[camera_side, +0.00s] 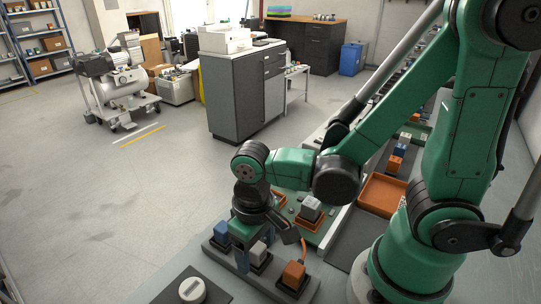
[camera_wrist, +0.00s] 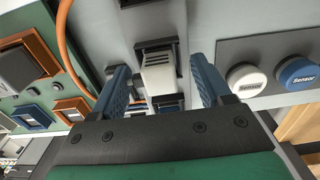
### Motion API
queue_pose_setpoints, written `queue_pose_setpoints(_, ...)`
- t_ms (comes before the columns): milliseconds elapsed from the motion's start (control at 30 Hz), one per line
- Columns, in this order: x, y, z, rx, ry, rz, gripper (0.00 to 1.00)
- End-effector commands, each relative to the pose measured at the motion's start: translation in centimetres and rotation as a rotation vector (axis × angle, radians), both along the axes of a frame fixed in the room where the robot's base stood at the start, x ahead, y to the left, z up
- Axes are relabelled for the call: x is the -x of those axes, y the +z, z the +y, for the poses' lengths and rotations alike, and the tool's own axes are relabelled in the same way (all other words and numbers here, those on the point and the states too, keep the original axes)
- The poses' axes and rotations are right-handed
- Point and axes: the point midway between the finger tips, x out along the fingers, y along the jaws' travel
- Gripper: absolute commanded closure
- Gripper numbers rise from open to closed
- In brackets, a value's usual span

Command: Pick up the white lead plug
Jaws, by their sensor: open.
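The white lead plug (camera_side: 258,252) sits in a dark socket on the grey strip at the front, between the blue plug (camera_side: 221,232) and the orange plug (camera_side: 293,275). In the wrist view the white plug (camera_wrist: 158,76) shows between the two blue fingers. My gripper (camera_wrist: 158,68) is open, with a gap to the plug on both sides. In the side view my gripper (camera_side: 256,243) points down over the strip, and its wrist and fingers hide part of the plugs' surroundings.
An orange cable (camera_wrist: 68,45) runs left of the fingers. A white sensor cap (camera_wrist: 247,78) and a blue sensor cap (camera_wrist: 298,72) stand to the right. A green board (camera_side: 327,226) with a grey-white block and an orange tray (camera_side: 382,194) lie behind the strip.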

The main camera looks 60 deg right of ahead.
Motion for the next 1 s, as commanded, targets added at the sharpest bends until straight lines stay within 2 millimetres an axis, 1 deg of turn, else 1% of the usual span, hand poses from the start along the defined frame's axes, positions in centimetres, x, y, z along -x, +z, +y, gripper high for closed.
queue_pose_setpoints(200, 0.00, -0.01, 0.00, 0.000, 0.000, 0.000, 0.29)
queue_pose_setpoints(267, 0.00, 0.00, 0.00, 0.000, 0.000, 0.000, 0.46)
queue_pose_setpoints(300, 0.00, 0.00, 0.00, 0.000, 0.000, 0.000, 0.57)
queue_pose_setpoints(367, 0.00, 0.00, 0.00, 0.000, 0.000, 0.000, 0.74)
queue_pose_setpoints(400, 0.00, 0.00, 0.00, 0.000, 0.000, 0.000, 0.86)
queue_pose_setpoints(433, 0.00, 0.00, 0.00, 0.000, 0.000, 0.000, 0.94)
queue_pose_setpoints(467, 0.00, 0.00, 0.00, 0.000, 0.000, 0.000, 1.00)
queue_pose_setpoints(833, 0.00, 0.14, 0.00, 0.000, 0.000, 0.000, 1.00)
queue_pose_setpoints(1000, -0.04, 0.83, 0.01, 0.000, 0.000, 0.000, 1.00)
